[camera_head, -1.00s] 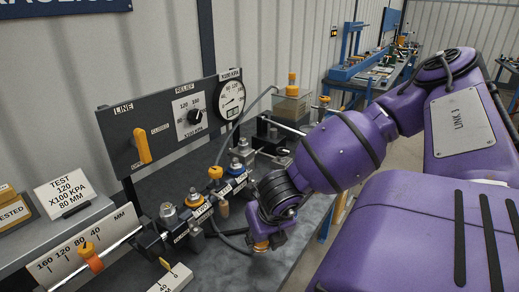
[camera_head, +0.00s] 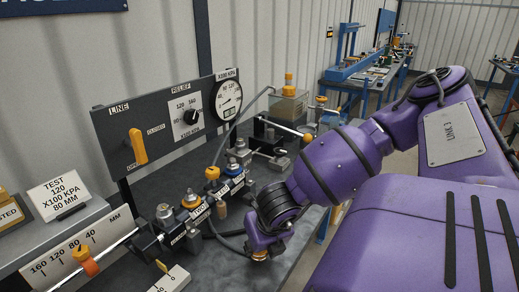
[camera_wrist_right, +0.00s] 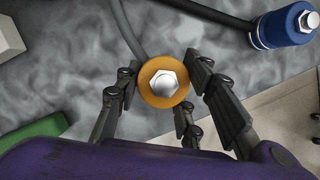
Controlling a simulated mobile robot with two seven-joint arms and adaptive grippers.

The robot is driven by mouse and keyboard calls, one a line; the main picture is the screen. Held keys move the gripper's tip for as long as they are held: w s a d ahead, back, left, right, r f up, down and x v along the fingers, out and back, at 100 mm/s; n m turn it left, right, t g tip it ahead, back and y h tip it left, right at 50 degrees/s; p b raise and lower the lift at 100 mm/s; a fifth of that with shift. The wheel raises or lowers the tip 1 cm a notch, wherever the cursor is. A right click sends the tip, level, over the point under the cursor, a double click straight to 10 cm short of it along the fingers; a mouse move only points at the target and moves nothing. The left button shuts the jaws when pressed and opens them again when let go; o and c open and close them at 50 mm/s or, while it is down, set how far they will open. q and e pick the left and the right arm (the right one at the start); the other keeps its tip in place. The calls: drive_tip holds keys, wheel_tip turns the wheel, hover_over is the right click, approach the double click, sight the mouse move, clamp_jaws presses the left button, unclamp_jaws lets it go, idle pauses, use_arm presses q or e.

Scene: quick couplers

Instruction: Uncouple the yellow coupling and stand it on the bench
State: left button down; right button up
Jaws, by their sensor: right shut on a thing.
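The yellow coupling (camera_wrist_right: 163,85) is an orange-yellow ring with a silver hex end, seen end-on in the right wrist view. My right gripper (camera_wrist_right: 160,92) is shut on it, with dark fingers on both sides. In the head view the gripper (camera_head: 262,246) points down over the front part of the bench (camera_head: 215,265), and the coupling's lower rim (camera_head: 260,257) shows under it. It is clear of the manifold row (camera_head: 200,210). Whether its underside touches the bench cannot be told. A grey hose runs behind it. My left gripper is not in view.
A blue coupling (camera_wrist_right: 285,27) on a dark hose lies near the top right of the wrist view. A green block (camera_wrist_right: 35,138) is at its left. The panel with an orange lever (camera_head: 138,146) and gauge (camera_head: 228,98) stands behind the manifold.

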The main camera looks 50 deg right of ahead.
drive_tip(key=shift+f, duration=0.65)
drive_tip(key=o, duration=1.4)
drive_tip(key=shift+c, duration=0.2)
drive_tip(key=shift+s+r, duration=0.2)
drive_tip(key=shift+r, duration=0.45)
drive_tip(key=v, duration=0.6)
drive_tip(key=shift+s+a, duration=0.15)
